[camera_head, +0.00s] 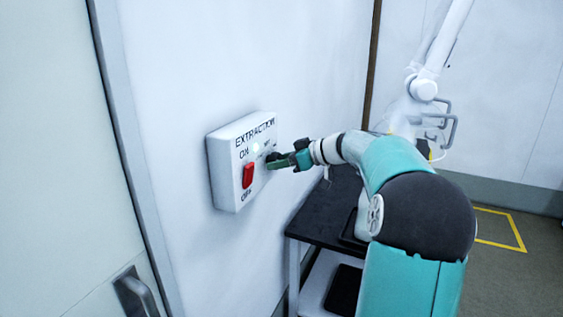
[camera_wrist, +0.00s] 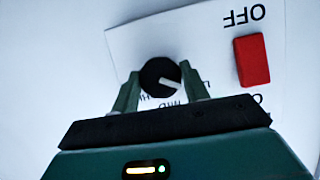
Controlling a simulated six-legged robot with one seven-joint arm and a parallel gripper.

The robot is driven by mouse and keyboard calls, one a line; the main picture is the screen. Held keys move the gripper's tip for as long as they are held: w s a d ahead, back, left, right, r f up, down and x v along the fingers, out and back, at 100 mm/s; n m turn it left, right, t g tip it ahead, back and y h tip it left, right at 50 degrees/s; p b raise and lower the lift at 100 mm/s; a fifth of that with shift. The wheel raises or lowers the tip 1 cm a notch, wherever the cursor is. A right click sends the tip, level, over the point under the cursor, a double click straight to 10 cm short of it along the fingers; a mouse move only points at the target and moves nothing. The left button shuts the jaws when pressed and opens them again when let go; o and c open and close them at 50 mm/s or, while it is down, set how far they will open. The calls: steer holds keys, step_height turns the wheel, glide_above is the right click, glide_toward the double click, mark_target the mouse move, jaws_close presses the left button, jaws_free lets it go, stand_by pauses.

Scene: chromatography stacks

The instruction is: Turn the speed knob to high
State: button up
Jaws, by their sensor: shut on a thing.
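The speed knob (camera_wrist: 160,77) is a round black dial with a white pointer line, on the front of the white control box. In the wrist view its pointer line slants to the lower right of the picture. My gripper (camera_wrist: 161,92) is shut on the knob, one green finger on either side. The white box (camera_head: 222,172), lettered EXTRACTION, is fixed to the wall in the head view. There my gripper (camera_head: 274,161) reaches its right side and mostly hides the knob. The setting labels by the knob are partly covered by the fingers.
A red rocker switch (camera_head: 248,175) sits beside the knob between ON and OFF; it also shows in the wrist view (camera_wrist: 252,60). A dark-topped cart (camera_head: 318,214) stands below and right of the box. A door with a handle (camera_head: 136,295) is at the left.

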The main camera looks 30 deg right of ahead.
steer(key=m+y, duration=0.2)
steer(key=m, duration=0.4)
steer(key=m+t+y, duration=0.1)
steer(key=m+y, duration=0.2)
steer(key=m, duration=0.3)
steer(key=m+y, duration=0.3)
steer(key=m, duration=0.4)
steer(key=shift+d+f+t, duration=0.15)
steer(key=shift+f+t, duration=0.15)
steer(key=shift+f, duration=0.05)
steer(key=shift+m, duration=0.3)
stand_by(0.4)
steer(key=o, duration=1)
